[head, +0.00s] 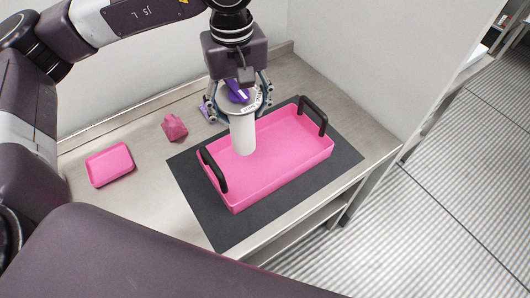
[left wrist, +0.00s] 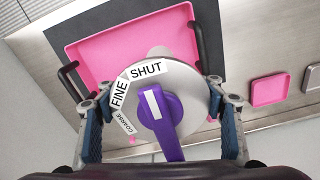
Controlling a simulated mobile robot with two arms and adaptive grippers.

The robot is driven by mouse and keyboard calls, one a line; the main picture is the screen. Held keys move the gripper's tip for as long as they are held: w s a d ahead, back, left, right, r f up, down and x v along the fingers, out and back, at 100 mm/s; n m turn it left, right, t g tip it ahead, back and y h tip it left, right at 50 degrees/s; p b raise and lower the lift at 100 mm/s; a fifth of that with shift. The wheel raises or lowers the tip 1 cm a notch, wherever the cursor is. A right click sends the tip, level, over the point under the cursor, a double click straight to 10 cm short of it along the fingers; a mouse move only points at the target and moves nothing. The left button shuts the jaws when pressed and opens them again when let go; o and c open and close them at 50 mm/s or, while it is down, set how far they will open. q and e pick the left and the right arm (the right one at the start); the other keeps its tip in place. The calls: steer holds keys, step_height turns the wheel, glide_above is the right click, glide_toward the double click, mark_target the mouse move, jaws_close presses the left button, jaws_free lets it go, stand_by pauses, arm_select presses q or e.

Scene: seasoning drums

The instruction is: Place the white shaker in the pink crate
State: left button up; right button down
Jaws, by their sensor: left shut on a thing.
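The white shaker (head: 243,137) is upright in the grip of my left gripper (head: 240,104), whose two fingers close on its upper part. In the left wrist view, its round lid (left wrist: 190,84) has a purple lever and the labels "SHUT", "FINE" and "COARSE". The pink crate (head: 290,162) has black handles at its two ends. The shaker overlaps the crate's left half in the head view; I cannot tell whether its base touches the crate floor. The crate also shows behind the shaker in the left wrist view (left wrist: 110,46). My right gripper is not in view.
The crate stands on a dark mat (head: 225,233) on a metal counter (head: 130,205). A small pink tray (head: 110,164) and a pink holder-like piece (head: 174,127) are to the left. A purple item (head: 205,113) lies behind the gripper. Walls border the back and right.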

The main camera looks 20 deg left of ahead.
arm_select(q)
steer(key=w+d+r+n+p, duration=0.2)
steer(key=w+r+n, duration=0.15)
steer(key=n, duration=0.95)
steer(key=w+d+r+n+p, duration=0.1)
steer(key=w+r+n, duration=0.25)
steer(key=n, duration=0.95)
step_height(320, 180, down, 19)
steer(key=p, duration=0.3)
steer(key=shift+f+p, duration=0.15)
steer(key=shift+p, duration=0.2)
steer(key=shift+d, duration=0.15)
steer(key=shift+f, duration=0.15)
steer(key=o, duration=1.7)
steer(key=shift+c, duration=0.2)
